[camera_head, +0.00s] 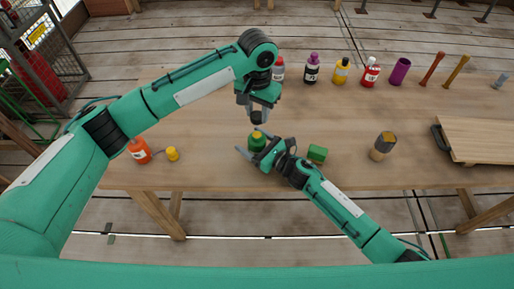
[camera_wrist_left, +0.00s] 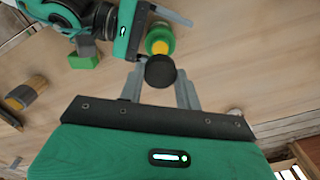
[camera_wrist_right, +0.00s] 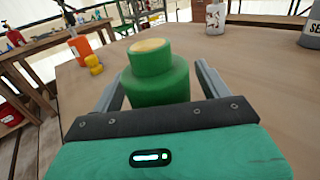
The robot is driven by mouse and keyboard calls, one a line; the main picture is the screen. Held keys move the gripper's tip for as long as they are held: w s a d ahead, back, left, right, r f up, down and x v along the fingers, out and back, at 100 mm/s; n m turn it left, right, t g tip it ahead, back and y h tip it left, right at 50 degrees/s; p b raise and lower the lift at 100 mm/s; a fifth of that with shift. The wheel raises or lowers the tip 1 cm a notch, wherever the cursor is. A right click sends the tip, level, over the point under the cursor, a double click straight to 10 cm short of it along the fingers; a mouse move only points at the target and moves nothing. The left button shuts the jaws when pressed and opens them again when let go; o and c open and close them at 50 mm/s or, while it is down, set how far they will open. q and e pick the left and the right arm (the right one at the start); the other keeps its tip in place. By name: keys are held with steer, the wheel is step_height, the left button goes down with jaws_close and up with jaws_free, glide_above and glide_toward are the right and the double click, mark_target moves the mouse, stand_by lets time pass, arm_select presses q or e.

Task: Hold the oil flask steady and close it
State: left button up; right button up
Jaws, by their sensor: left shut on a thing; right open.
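The green oil flask (camera_head: 257,141) stands upright on the table, its top showing a pale yellow opening. It also shows in the left wrist view (camera_wrist_left: 160,32) and the right wrist view (camera_wrist_right: 157,80). My left gripper (camera_head: 257,108) is shut on a round black cap (camera_wrist_left: 160,71) and holds it above the flask, apart from it. My right gripper (camera_wrist_right: 160,72) is open at table height, with one finger on each side of the flask. Gaps show between the fingers and the flask in the right wrist view.
A green block (camera_head: 317,153) and a brush (camera_head: 383,146) lie to the right. An orange bottle (camera_head: 139,150) and a yellow piece (camera_head: 172,154) stand left. Several bottles, a purple cup (camera_head: 400,71) and tools line the back. A wooden board (camera_head: 480,135) is at right.

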steer(key=c, duration=1.5)
arm_select(q)
glide_above(257, 134)
steer(key=shift+s+f, duration=0.1)
steer(key=shift+f, duration=2.4)
arm_select(e)
steer(key=shift+o, duration=0.2)
arm_select(q)
steer(key=shift+f, duration=0.1)
steer(key=shift+f, duration=0.75)
steer(key=shift+f, duration=0.6)
